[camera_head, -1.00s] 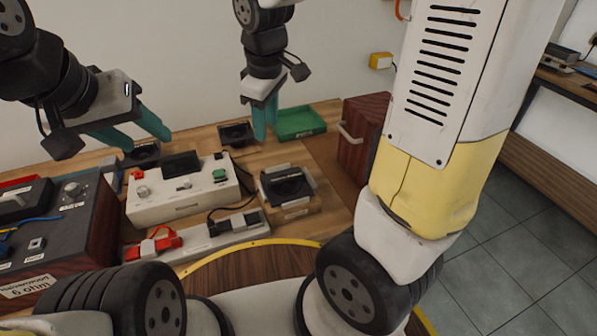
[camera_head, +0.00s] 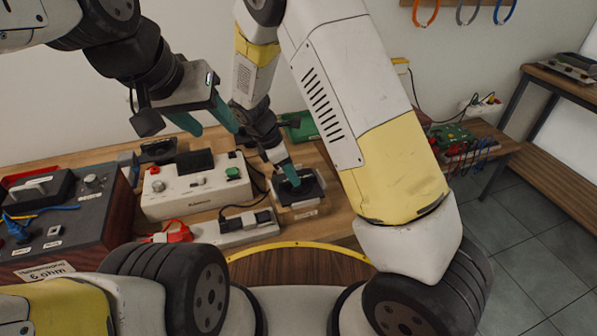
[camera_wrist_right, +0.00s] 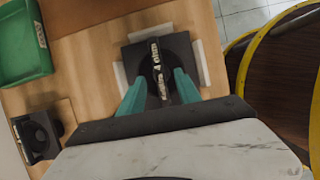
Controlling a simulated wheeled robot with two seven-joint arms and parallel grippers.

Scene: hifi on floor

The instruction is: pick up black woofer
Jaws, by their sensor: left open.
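The black woofer (camera_head: 308,190) sits on a light wooden block at the right of the bench. In the right wrist view the woofer (camera_wrist_right: 178,45) is a dark square with a round middle and a "4 ohm" label. My right gripper (camera_head: 290,172) is low over it. In the wrist view its two teal fingers (camera_wrist_right: 160,84) are apart, with the labelled middle of the woofer between their tips. I cannot tell whether they touch it. My left gripper (camera_head: 208,118) is open and empty above the white device.
A white device (camera_head: 200,195) and a power strip (camera_head: 232,232) stand left of the woofer. A smaller dark speaker (camera_wrist_right: 38,133) and a green tray (camera_wrist_right: 20,45) lie nearby. A dark "6 ohm" box (camera_head: 70,235) is at the left. A yellow-edged round rim (camera_head: 300,245) is in front.

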